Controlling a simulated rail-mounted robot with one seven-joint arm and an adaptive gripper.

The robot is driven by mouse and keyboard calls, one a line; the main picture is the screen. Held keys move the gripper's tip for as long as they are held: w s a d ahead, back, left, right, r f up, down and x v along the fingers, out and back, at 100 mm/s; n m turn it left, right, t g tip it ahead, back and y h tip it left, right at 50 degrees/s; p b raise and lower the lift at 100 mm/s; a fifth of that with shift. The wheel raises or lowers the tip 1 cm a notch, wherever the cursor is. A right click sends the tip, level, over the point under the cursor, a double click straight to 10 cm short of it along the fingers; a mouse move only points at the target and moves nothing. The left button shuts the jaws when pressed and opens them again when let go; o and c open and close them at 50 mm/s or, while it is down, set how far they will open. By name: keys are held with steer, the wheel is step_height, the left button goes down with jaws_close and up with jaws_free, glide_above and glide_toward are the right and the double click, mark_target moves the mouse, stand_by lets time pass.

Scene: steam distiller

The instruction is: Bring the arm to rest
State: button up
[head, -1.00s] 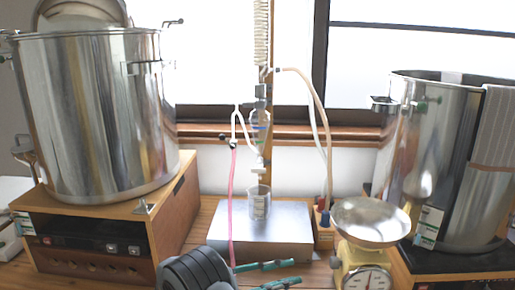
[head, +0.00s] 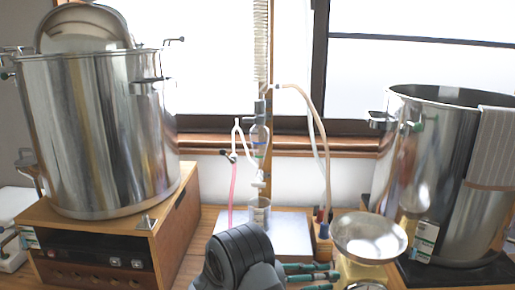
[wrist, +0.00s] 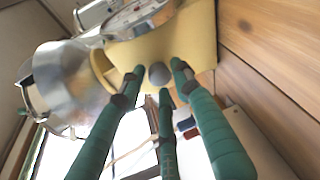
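My arm (head: 238,258) rises from the bottom middle of the head view. My gripper (head: 326,275) points right, low in front of the kitchen scale. Its green fingers stand apart in the wrist view (wrist: 157,80), with nothing held between them. The wrist view is turned about upside down. The yellow scale (wrist: 195,40) fills the background beyond the fingertips, with a grey knob behind the gap. Whether a finger touches the scale cannot be told.
A large steel pot (head: 95,135) stands on a wooden burner box (head: 165,235) at left. Another pot (head: 440,170) is at right. Glassware (head: 259,150) and a beaker (head: 260,213) stand behind my arm on a metal box (head: 290,240). The scale's pan (head: 368,238) is close by.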

steer(key=s+a+r+n+g+y+p, duration=0.1)
steer(key=a+r+n+g+p, duration=0.1)
steer(key=a, duration=0.7)
steer(key=shift+a+r+n+p, duration=0.4)
steer(key=shift+r+n+p, duration=0.1)
steer(key=shift+n+p, duration=0.4)
steer(key=shift+s, duration=0.1)
